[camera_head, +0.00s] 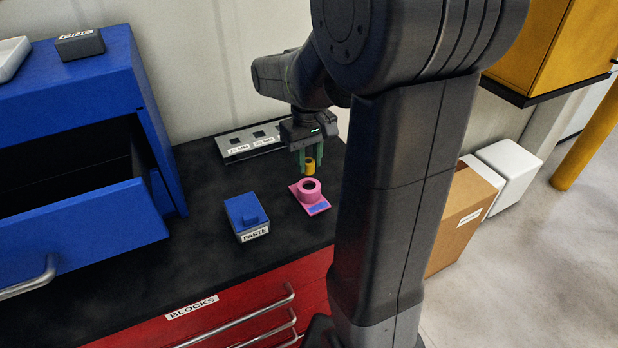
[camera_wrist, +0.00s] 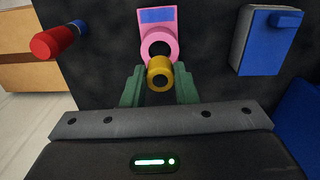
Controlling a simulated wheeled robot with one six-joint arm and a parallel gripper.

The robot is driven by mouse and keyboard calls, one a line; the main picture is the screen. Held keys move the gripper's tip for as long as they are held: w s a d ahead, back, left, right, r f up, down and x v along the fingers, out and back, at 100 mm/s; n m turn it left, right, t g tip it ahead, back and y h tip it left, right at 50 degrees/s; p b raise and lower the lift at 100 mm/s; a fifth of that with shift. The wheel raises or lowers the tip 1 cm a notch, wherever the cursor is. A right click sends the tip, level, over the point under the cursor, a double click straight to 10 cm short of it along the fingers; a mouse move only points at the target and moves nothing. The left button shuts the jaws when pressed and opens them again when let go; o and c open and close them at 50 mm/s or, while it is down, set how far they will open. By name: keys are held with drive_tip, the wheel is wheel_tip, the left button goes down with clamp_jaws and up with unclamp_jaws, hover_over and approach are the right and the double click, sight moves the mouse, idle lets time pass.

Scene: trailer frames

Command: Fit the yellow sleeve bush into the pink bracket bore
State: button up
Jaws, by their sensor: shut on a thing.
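The yellow sleeve bush (camera_head: 310,166) is held between the green fingers of my gripper (camera_head: 308,160). In the wrist view the bush (camera_wrist: 160,68) shows its round open end, with a green finger on either side of my gripper (camera_wrist: 160,86). The pink bracket (camera_head: 312,195) lies on the black top just below and in front of the bush. Its round bore is dark and empty and faces up. In the wrist view the bush overlaps the near rim of the bracket (camera_wrist: 171,35). The bush appears to be above the bracket, outside the bore.
A blue box labelled PASTE (camera_head: 247,216) stands left of the bracket. A labelled grey plate (camera_head: 248,143) with square holes lies behind. A blue cabinet (camera_head: 160,150) with an open drawer stands at left. A red-and-blue cylinder (camera_wrist: 58,40) shows in the wrist view.

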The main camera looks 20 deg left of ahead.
sight(309, 171)
wheel_tip(309, 171, down, 5)
drive_tip(key=shift+r, duration=0.1)
drive_tip(key=o, duration=1)
drive_tip(key=shift+o, duration=0.2)
wheel_tip(309, 171, up, 12)
drive_tip(key=shift+f, duration=0.1)
wheel_tip(309, 171, down, 12)
drive_tip(key=shift+r, duration=0.25)
drive_tip(key=shift+w+r, duration=0.1)
drive_tip(key=shift+r, duration=2.25)
